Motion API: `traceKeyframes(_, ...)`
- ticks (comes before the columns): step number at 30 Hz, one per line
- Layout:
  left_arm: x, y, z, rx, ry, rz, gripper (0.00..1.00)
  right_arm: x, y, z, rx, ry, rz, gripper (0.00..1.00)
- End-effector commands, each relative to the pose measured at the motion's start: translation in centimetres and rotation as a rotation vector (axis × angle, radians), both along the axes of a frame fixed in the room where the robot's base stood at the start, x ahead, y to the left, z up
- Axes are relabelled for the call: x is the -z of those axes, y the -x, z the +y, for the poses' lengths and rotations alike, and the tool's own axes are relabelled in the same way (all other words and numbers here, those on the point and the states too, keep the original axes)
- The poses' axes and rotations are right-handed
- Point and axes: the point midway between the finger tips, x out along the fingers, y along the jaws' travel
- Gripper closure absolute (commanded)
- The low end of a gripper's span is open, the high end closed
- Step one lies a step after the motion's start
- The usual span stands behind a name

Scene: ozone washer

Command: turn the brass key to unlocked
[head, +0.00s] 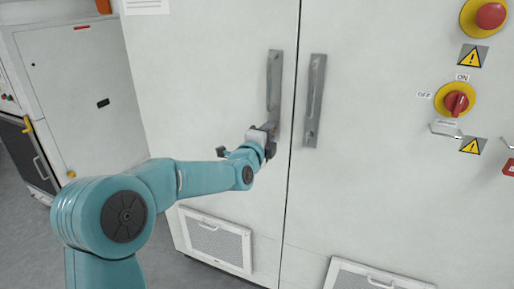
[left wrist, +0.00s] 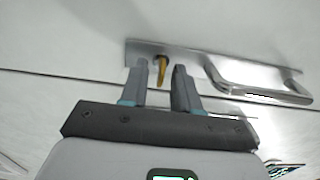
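The brass key (left wrist: 161,68) sticks out of a metal lock plate (left wrist: 140,46) on the cabinet door in the left wrist view. The plate also carries a bar handle (left wrist: 265,93), which shows upright on the left door (head: 274,85) in the head view. My left gripper (left wrist: 161,77) is open, with one finger on each side of the key and a gap to each. In the head view my left gripper (head: 269,128) is at the lower end of the handle plate and hides the key. My right gripper is not in view.
A second handle (head: 315,100) is on the right door, across a narrow seam. A red emergency button (head: 490,15) and a red rotary switch (head: 457,103) are at the far right. Vent grilles (head: 215,240) are low on the doors. A grey machine (head: 80,90) stands at the left.

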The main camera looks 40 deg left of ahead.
Motion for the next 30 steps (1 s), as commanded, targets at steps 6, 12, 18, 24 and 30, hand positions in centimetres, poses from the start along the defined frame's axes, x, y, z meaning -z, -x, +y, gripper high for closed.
traceKeyframes(6, 0.0, 5.4, -1.3, -0.001, 0.000, -0.002, 0.69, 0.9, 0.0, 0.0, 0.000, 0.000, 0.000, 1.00)
traceKeyframes(12, 0.0, 10.4, -2.4, -0.001, 0.000, -0.002, 0.69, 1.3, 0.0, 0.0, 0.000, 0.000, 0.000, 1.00)
traceKeyframes(18, 0.0, 13.5, -3.2, 0.000, -0.001, 0.000, 0.69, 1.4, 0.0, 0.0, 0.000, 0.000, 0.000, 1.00)
traceKeyframes(24, 0.0, 14.4, -3.5, 0.000, -0.001, 0.001, 0.69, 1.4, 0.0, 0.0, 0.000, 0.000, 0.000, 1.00)
traceKeyframes(30, 0.0, 14.4, -3.5, 0.000, -0.001, 0.001, 0.69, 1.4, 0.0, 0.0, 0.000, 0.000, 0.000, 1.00)
